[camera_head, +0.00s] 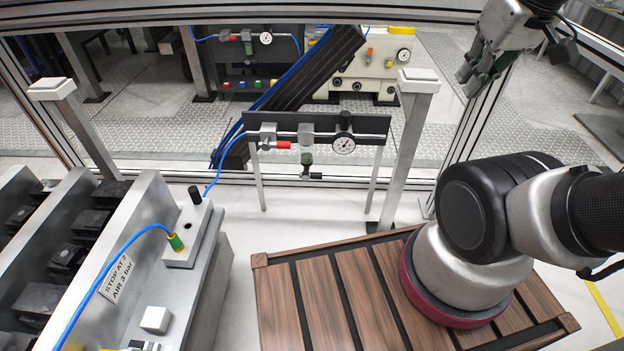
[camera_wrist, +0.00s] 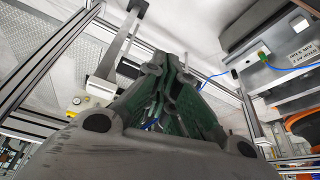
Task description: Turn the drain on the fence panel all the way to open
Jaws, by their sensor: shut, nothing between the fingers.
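The fence panel (camera_head: 367,126) is a dark plate on thin legs, in the middle of the head view. It carries a pipe with a red-handled valve (camera_head: 283,145), a filter unit with a green bowl (camera_head: 306,157) and a round gauge (camera_head: 343,144). The drain (camera_head: 315,175) is a small dark fitting with a short bar below the bowl; its exact angle is too small to read. My gripper (camera_head: 468,78) is shut and empty, high at the upper right, well apart from the panel. Its fingers also fill the middle of the wrist view (camera_wrist: 166,70), where the drain cannot be made out.
A metal post (camera_head: 408,150) stands right of the panel, between it and my gripper. A blue hose (camera_head: 226,160) runs to the panel. A grey fixture (camera_head: 185,235) stands at left. A cream machine (camera_head: 372,68) with gauge and knobs stands behind the fence.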

